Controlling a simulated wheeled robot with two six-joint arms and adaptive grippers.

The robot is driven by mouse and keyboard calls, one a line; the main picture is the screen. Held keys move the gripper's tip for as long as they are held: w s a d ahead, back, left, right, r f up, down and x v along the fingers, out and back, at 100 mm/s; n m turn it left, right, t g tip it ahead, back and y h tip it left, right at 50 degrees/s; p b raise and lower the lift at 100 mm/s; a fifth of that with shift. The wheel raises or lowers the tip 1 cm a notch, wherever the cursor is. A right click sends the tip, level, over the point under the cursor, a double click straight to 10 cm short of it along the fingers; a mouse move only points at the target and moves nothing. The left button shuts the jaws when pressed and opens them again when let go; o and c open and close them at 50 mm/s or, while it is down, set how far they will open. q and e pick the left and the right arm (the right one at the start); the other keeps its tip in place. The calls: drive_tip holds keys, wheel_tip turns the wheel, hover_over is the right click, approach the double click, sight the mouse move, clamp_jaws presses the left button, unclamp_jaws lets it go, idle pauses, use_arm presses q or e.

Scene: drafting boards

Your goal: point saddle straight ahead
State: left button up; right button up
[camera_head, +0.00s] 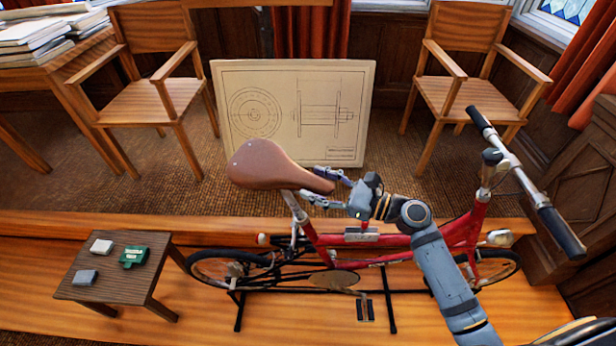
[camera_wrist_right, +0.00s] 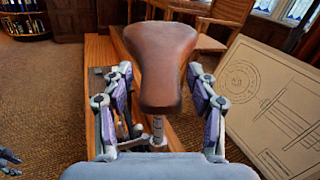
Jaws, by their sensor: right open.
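The brown leather saddle (camera_head: 268,165) sits on the seat post of a red bicycle (camera_head: 400,250). In the head view its nose points right, toward the handlebar (camera_head: 525,180), and slants a little toward the picture's bottom, out of line with the frame. My right gripper (camera_head: 328,187) is at the nose, coming from the handlebar side. In the right wrist view its open fingers (camera_wrist_right: 160,85) stand on both sides of the saddle, with gaps; I see no clear contact. The saddle also fills the middle of that view (camera_wrist_right: 160,50).
A small dark table (camera_head: 115,265) with several small boxes stands left of the bicycle. A drawing board (camera_head: 292,75) leans behind the saddle, between two wooden chairs (camera_head: 150,100). A raised step edge (camera_head: 120,225) runs behind the bicycle.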

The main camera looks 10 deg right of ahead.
sight(282, 172)
drive_tip(key=shift+p+x, duration=0.35)
drive_tip(key=shift+x, duration=1.05)
drive_tip(key=shift+d, duration=0.1)
drive_tip(key=shift+c, duration=0.4)
clamp_jaws()
